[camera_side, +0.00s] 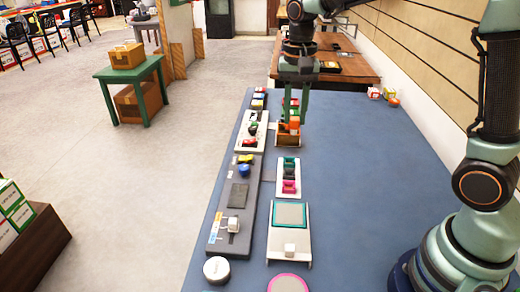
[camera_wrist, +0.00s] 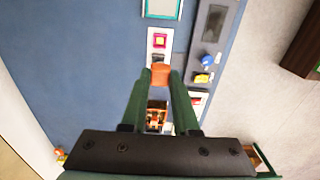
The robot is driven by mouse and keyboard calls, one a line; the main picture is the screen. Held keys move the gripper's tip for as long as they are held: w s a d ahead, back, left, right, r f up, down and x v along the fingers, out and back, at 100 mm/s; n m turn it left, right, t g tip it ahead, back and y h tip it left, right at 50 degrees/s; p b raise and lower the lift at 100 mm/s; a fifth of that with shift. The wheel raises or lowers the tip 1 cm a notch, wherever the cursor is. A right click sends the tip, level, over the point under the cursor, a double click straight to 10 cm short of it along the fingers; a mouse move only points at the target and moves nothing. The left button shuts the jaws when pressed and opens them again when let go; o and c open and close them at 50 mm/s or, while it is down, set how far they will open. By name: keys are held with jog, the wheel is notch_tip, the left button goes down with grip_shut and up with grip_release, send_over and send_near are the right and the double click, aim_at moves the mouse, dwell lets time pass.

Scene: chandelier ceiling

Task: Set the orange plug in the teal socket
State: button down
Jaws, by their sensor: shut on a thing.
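My gripper (camera_side: 292,118) is shut on the orange plug (camera_wrist: 161,76), which sits between the fingertips in the wrist view. In the side view the orange plug (camera_side: 295,124) shows at the fingertips, over a small wooden box. The teal socket (camera_side: 290,162) is on a white strip with a black and a magenta socket, nearer the camera than my gripper. In the wrist view the strip's magenta (camera_wrist: 159,40) and dark sockets show just beyond the plug; the teal one appears hidden behind the plug and fingers.
The wooden box (camera_side: 288,140) holds small coloured pieces below my gripper. A white tray (camera_side: 250,131) and a grey panel (camera_side: 238,200) lie to the left. A white board with a teal pad (camera_side: 290,214) lies nearer. The blue table (camera_side: 370,150) is clear on the right.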

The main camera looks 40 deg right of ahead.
jog(key=shift+r, duration=0.55)
jog(key=shift+w+d+r, duration=0.1)
jog(key=shift+w+d+f, duration=1.25)
jog(key=shift+f, duration=1.55)
jog(key=shift+w+d+f, duration=1.25)
jog(key=shift+d+f, duration=0.05)
jog(key=shift+f, duration=1.55)
jog(key=shift+w+d+f, duration=1.25)
jog(key=shift+f, duration=1.55)
jog(key=shift+f, duration=1.1)
jog(key=shift+c, duration=0.9)
grip_release()
